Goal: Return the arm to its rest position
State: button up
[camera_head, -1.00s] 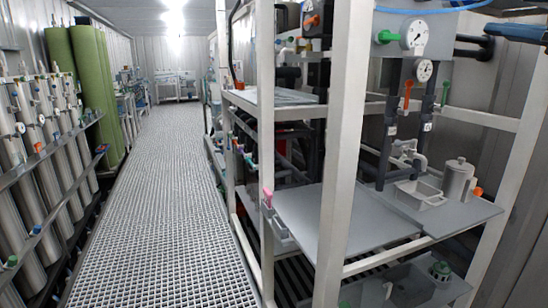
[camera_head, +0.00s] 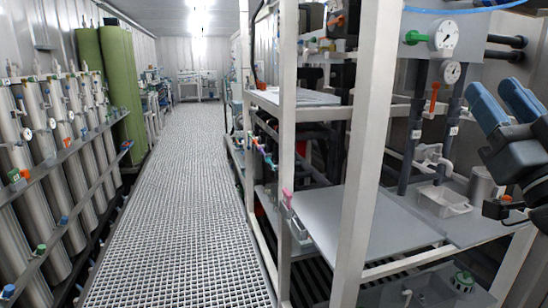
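Part of my arm (camera_head: 512,140), with blue and black links, shows at the right edge of the head camera view. It is in front of the back wall and the right end of the grey bench shelf (camera_head: 372,228). My arm partly hides a metal canister (camera_head: 482,184) on the shelf. A small pale open tray (camera_head: 444,200) stands to the left of the canister.
A white upright post (camera_head: 367,140) stands in front of the shelf. Pressure gauges (camera_head: 444,36) and pipes are mounted above it. The grated walkway (camera_head: 178,200) is clear. Steel membrane vessels (camera_head: 62,160) and green cylinders (camera_head: 118,85) line the left side.

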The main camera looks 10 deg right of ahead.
jog(key=s+a+f+m+g+h, duration=0.1)
jog(key=s+a+f+m+g, duration=0.4)
jog(key=f, duration=0.7)
jog(key=s+a+f+m+h, duration=0.1)
jog(key=s+a+f, duration=0.35)
jog(key=f, duration=0.75)
jog(key=s+a+f+n+g+y, duration=0.2)
jog(key=s+f, duration=0.3)
jog(key=s, duration=0.5)
jog(key=s+a+f+n+g+y, duration=0.3)
jog(key=s+f, duration=0.3)
jog(key=s, duration=0.5)
jog(key=shift+s+a+y, duration=0.2)
jog(key=shift+a+y, duration=0.3)
jog(key=shift+a, duration=0.2)
